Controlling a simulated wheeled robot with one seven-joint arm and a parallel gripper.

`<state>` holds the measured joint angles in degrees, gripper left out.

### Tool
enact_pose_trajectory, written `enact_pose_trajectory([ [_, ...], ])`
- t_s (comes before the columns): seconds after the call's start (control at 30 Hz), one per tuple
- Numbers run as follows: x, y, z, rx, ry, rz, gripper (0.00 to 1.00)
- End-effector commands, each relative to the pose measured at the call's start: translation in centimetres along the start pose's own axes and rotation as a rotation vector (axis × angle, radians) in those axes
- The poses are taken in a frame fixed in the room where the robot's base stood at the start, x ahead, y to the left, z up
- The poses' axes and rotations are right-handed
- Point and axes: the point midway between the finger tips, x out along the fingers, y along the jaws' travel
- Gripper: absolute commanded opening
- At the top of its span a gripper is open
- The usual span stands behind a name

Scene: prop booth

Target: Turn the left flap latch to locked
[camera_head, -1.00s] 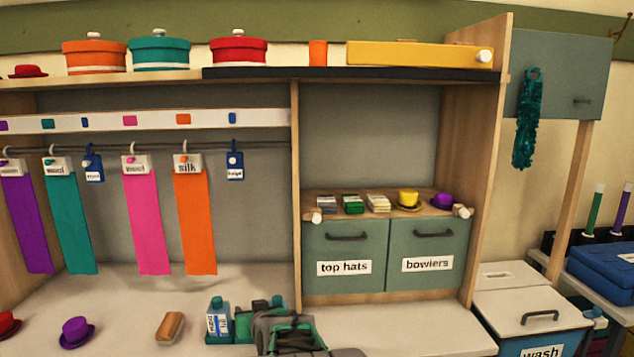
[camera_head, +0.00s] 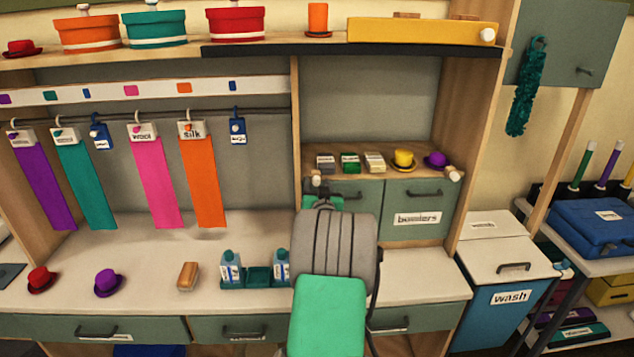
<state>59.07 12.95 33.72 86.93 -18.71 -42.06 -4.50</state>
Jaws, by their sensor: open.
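The left flap latch (camera_head: 316,181) is a small pale wooden peg with a light end, at the left end of the small wooden shelf (camera_head: 388,172). A matching right latch (camera_head: 453,175) sits at the right end. My gripper (camera_head: 318,193) is just below and in front of the left latch, its jaws open. The fingers are small and partly hidden by my wrist, so I cannot tell whether they touch the latch. My arm covers most of the left green door (camera_head: 367,190) and its label. The latch's exact turn is too small to read.
Small packs, a yellow hat (camera_head: 403,158) and a purple hat (camera_head: 436,160) stand on the shelf close by. Below, bottles in a teal tray (camera_head: 233,283) stand left of my arm on the counter (camera_head: 150,250). The right door (camera_head: 418,210) reads "bowlers".

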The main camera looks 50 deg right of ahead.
Motion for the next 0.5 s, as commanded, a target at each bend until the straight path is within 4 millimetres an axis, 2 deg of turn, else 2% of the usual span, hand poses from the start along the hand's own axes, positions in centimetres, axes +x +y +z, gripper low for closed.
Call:
enact_pose_trajectory([
  [0.17,0.02,0.00,-0.02,0.000,0.001,0.000,0.47],
  [0.5,-0.01,0.01,-0.03,0.000,0.000,0.000,0.20],
])
